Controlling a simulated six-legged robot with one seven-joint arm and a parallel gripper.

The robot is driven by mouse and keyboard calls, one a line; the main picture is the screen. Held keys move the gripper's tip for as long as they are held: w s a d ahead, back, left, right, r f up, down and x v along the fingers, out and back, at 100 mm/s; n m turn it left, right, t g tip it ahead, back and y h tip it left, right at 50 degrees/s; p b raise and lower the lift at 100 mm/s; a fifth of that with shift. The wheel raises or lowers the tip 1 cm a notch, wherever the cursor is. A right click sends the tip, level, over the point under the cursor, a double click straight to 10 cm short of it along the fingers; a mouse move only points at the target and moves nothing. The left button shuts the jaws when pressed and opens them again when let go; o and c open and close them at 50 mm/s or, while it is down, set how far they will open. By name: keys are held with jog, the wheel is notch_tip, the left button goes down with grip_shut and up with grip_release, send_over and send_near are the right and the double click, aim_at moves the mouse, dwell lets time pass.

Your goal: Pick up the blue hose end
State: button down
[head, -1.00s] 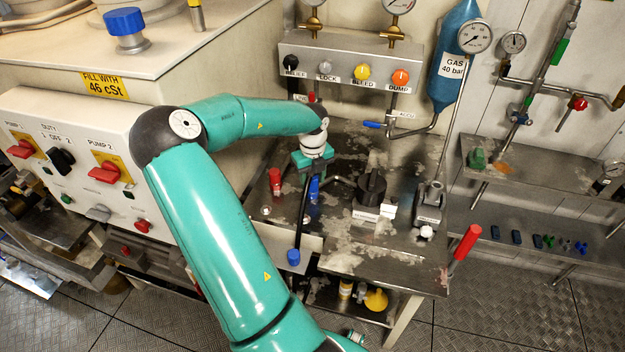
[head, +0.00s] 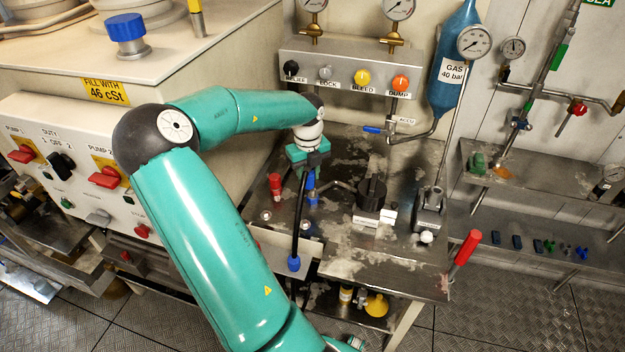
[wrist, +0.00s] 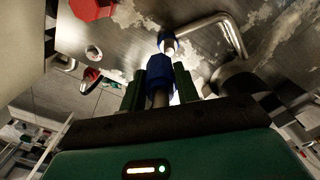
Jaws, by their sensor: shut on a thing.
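My gripper (head: 309,170) is over the metal bench, pointing down. In the wrist view its two green fingers (wrist: 159,85) are shut on a blue hex hose end (wrist: 159,68), with a metal stem between them. A smaller blue fitting (wrist: 168,42) shows just beyond it; I cannot tell whether the two touch. In the head view a blue fitting (head: 312,197) shows on the bench right below the gripper. A black hose (head: 298,215) hangs from near the gripper over the bench's front edge, with another blue end (head: 293,263) at its bottom.
A red cap (head: 275,186) stands left of the gripper. A bent metal pipe and a black knob (head: 371,191) are to the right. A red-handled lever (head: 466,247) sticks out at the bench's right front. A valve panel (head: 345,68) is behind.

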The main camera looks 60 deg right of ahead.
jog(key=w+a+r, duration=0.4)
jog(key=a+r, duration=0.4)
jog(key=a, duration=0.3)
jog(key=shift+w+a, duration=0.15)
jog(key=shift+a, duration=0.1)
jog(key=c, duration=1.9)
grip_release()
grip_shut()
